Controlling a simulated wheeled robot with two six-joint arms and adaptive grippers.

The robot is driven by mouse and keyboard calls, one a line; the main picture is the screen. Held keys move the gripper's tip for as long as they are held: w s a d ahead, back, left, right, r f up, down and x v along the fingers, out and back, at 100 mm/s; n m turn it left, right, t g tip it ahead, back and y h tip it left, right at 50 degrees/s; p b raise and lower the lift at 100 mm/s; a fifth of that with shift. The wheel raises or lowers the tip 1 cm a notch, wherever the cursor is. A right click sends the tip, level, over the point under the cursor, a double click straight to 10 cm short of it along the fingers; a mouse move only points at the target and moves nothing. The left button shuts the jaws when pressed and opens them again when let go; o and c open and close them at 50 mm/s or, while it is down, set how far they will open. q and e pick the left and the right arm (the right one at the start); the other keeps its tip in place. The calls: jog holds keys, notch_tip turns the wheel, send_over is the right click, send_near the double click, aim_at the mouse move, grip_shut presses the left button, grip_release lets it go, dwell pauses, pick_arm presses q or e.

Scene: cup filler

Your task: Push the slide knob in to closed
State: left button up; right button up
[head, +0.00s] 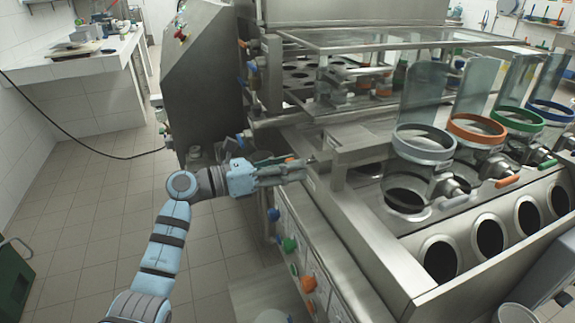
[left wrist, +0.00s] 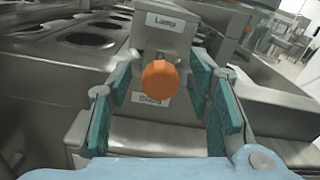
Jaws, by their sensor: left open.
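The orange slide knob (left wrist: 160,79) is round and sits in the middle of the left wrist view, on a steel housing. A label reading "Lamp" is above it and a blurred label (left wrist: 151,98) is just below it. My left gripper (head: 298,170) is open, with one teal-padded finger on each side of the knob; I see nothing held. Whether a finger touches the knob cannot be told. In the head view the gripper is at the left end of the steel machine (head: 345,235), and its fingers largely cover the knob. My right gripper is not in view.
Green (head: 289,244) and orange (head: 308,284) knobs stick out of the machine's front, below the gripper. Ringed, lidded cup stations (head: 423,142) with round openings fill the right side. The tiled floor (head: 100,220) at the left is largely free. A black cable crosses there.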

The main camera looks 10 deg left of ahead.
pick_arm(q)
grip_shut()
jog(key=shift+x, duration=1.45)
jog(key=shift+c, duration=1.8)
grip_release()
jog(key=shift+r, duration=0.1)
jog(key=o, duration=0.4)
jog(key=shift+w+d, duration=0.15)
jog(key=shift+d, duration=0.05)
jog(key=shift+c, duration=0.2)
jog(key=v, duration=1.2)
jog(key=shift+a, duration=0.1)
